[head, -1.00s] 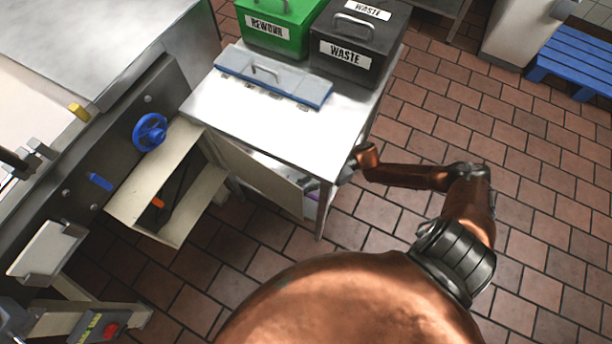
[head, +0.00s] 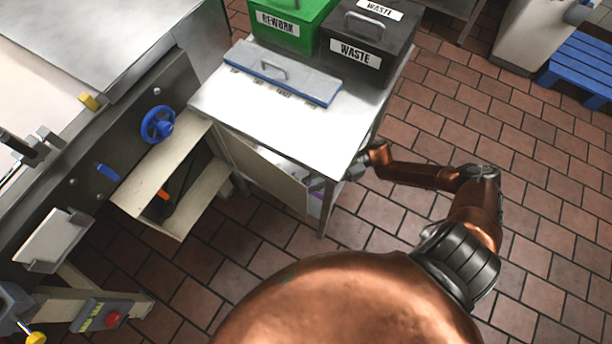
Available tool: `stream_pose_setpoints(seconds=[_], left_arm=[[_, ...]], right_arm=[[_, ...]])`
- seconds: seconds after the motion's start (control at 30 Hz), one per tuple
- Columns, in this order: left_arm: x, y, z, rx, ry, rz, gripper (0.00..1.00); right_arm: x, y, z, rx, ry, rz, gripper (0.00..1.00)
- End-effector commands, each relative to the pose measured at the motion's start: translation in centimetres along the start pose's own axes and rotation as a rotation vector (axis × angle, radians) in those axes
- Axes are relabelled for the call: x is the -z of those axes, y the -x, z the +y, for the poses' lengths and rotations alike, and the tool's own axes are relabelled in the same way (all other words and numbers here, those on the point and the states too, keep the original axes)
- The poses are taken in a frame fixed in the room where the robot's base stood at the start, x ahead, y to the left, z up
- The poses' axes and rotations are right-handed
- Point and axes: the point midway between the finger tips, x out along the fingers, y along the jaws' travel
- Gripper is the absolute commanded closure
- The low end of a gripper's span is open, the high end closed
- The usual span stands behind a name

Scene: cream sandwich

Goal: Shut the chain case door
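The chain case (head: 196,207) is a cream box on the side of the dark machine at left, with its front open and a small orange part (head: 163,194) inside. Its door appears to be the cream panel (head: 262,178) standing swung out to the right, partly under the steel table. My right gripper (head: 316,185) is by the door's far right end, beside the table leg. The table edge and leg partly hide its fingers. I cannot tell whether it touches the door or is open. My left gripper is not in view.
The steel table (head: 290,128) overhangs the door and carries a blue-grey lid (head: 300,82), a green REWORK bin (head: 288,20) and a black WASTE bin (head: 372,45). A blue handwheel (head: 157,125) sits above the case.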

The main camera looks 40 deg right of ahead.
Motion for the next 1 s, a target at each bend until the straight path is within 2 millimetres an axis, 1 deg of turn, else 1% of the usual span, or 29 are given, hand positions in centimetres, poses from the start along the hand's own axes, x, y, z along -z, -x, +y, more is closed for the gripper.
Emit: stream_pose_setpoints(seconds=[0.03,0.2,0.3,0.43,0.6,0.83,0.87,0.93,1.0], left_arm=[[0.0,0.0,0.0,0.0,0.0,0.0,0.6],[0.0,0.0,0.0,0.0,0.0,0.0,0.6],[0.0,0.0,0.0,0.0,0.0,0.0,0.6],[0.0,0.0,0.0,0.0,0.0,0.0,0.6],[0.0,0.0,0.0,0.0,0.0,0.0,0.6],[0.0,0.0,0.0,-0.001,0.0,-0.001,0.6],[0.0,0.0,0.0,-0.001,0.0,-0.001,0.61],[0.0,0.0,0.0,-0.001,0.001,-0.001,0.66],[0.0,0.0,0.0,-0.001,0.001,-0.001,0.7]], right_arm=[[-0.1,1.2,0.1,-0.004,-0.001,-0.005,0.83],[-0.1,4.8,0.1,-0.003,0.001,-0.005,0.83],[0.0,6.6,0.1,-0.002,0.001,-0.002,0.83],[-0.1,8.3,0.1,-0.003,0.0,-0.002,0.83],[0.0,9.3,0.1,-0.002,0.001,0.0,0.83],[0.0,9.3,0.1,-0.001,0.001,0.0,0.83],[0.0,9.3,0.1,-0.001,0.001,0.0,0.83],[-0.1,9.2,0.1,-0.006,0.001,0.0,0.83],[-0.8,8.7,0.2,-0.029,0.004,-0.003,0.83]])
